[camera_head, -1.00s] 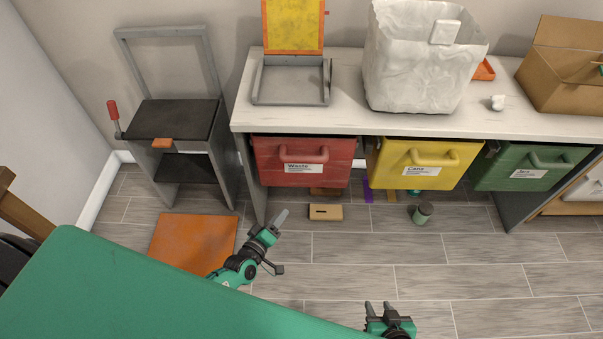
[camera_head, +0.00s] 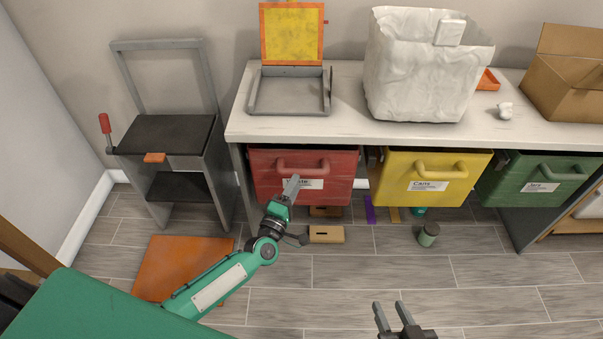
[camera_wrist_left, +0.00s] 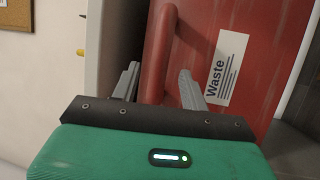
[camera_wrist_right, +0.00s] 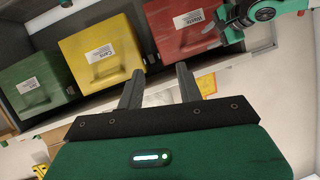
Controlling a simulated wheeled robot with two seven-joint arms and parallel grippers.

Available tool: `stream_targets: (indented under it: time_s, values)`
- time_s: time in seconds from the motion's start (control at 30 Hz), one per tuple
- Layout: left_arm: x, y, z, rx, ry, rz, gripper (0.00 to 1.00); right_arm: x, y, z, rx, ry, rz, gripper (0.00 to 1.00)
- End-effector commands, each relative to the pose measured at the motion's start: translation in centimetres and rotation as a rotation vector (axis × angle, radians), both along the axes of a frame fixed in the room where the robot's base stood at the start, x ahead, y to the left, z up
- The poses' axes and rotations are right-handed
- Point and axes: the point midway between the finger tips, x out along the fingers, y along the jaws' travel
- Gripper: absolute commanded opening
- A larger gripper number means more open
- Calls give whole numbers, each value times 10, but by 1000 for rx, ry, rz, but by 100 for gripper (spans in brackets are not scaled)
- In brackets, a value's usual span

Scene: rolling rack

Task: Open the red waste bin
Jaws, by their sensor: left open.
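The red waste bin (camera_head: 330,187) hangs under the white counter at its left end, with a red bar handle (camera_head: 303,163) and a label reading Waste. Its front looks closed. My left gripper (camera_head: 291,184) is in front of the bin, just below the handle. In the left wrist view the handle (camera_wrist_left: 157,55) stands between the two open fingers (camera_wrist_left: 160,88), and I see no clear grip on it. My right gripper (camera_head: 391,318) is low at the front, away from the bins. Its fingers are apart and empty in the right wrist view (camera_wrist_right: 158,85).
A yellow Cans bin (camera_head: 400,190) and a green bin (camera_head: 510,190) hang to the right. A grey step stool (camera_head: 170,135) stands left. A small wooden block (camera_head: 326,234) and a dark green jar (camera_head: 428,235) are on the floor. The floor in front is mostly clear.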

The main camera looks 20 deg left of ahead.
Motion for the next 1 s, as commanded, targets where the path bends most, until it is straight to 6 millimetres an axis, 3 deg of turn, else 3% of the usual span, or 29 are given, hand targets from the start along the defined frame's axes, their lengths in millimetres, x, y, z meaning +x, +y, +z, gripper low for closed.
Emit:
stream_targets:
  time_s: [0.1,0.3,0.77,1.0]
  values:
    - [23,-3,4,1,-2,1,45,0,3,0,15,-21,1,36]
    - [47,-6,8,0,0,1,45,0,8,2,37,-52,1,36]
    - [57,-7,10,1,1,0,45,0,9,1,47,-65,0,36]
    - [57,-7,10,1,1,0,0,-1,9,1,45,-64,2,36]
